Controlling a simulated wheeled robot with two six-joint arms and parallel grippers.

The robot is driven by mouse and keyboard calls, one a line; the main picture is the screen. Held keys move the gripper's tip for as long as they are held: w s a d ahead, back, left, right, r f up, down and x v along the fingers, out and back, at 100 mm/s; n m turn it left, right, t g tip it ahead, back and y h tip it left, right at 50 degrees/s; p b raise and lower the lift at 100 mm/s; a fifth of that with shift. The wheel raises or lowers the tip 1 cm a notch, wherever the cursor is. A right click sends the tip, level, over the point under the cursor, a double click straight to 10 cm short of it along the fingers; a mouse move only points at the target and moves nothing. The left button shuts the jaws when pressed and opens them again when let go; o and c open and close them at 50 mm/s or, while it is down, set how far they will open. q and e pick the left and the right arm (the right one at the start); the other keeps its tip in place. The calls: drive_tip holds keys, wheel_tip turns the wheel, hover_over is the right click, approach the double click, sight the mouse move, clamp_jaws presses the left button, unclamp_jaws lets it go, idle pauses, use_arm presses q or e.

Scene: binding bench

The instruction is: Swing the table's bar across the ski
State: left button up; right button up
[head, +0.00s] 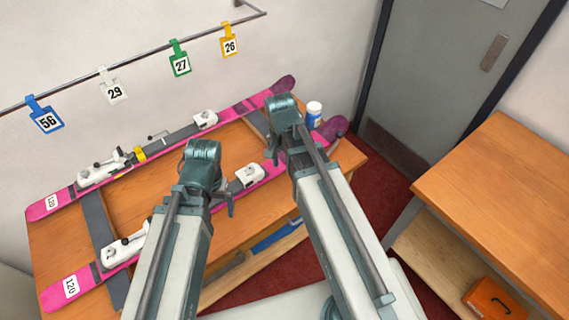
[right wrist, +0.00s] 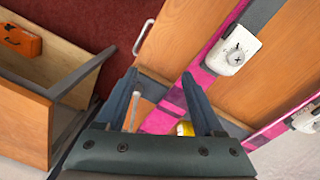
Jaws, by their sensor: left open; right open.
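Two pink skis lie on the wooden table: a far ski (head: 80,201) and a near ski (head: 130,252), which also shows in the right wrist view (right wrist: 212,62). A pale grey rod (head: 338,136) stands near the table's right end, by the near ski's tip; what looks like this rod shows between my fingers in the right wrist view (right wrist: 133,110). I cannot tell for sure that it is the table's bar. My right gripper (head: 275,150) is open and empty above the table's right part. My left gripper (head: 212,200) is open above the near ski's middle, partly hiding it.
A small blue-and-white bottle (head: 314,114) stands beyond the near ski's tip. Numbered tags hang from a wall rail (head: 70,95). A wooden bench (head: 500,180) with an orange case (head: 492,298) stands at right. Red floor (head: 385,190) lies between.

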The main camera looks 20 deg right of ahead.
drive_tip(key=shift+c, duration=0.7)
drive_tip(key=d+t, duration=0.1)
drive_tip(key=d, duration=0.2)
drive_tip(key=w+d+t, duration=0.1)
drive_tip(key=d, duration=0.3)
drive_tip(key=w+d+m, duration=0.1)
drive_tip(key=d, duration=0.2)
drive_tip(key=shift+w+d+f+t+y+b, duration=0.1)
drive_tip(key=shift+d+t+y+b, duration=0.2)
drive_tip(key=shift+t, duration=0.1)
clamp_jaws()
drive_tip(key=d+r+m+t+h, duration=0.2)
drive_tip(key=d+r+t, duration=0.15)
drive_tip(key=d, duration=1.25)
drive_tip(key=w+a+b+x, duration=0.2)
drive_tip(key=b+x, duration=0.7)
drive_tip(key=x, duration=0.3)
drive_tip(key=shift+w+r+t+b, duration=0.15)
drive_tip(key=shift+r+t+b, duration=0.05)
drive_tip(key=shift+t+b, duration=0.15)
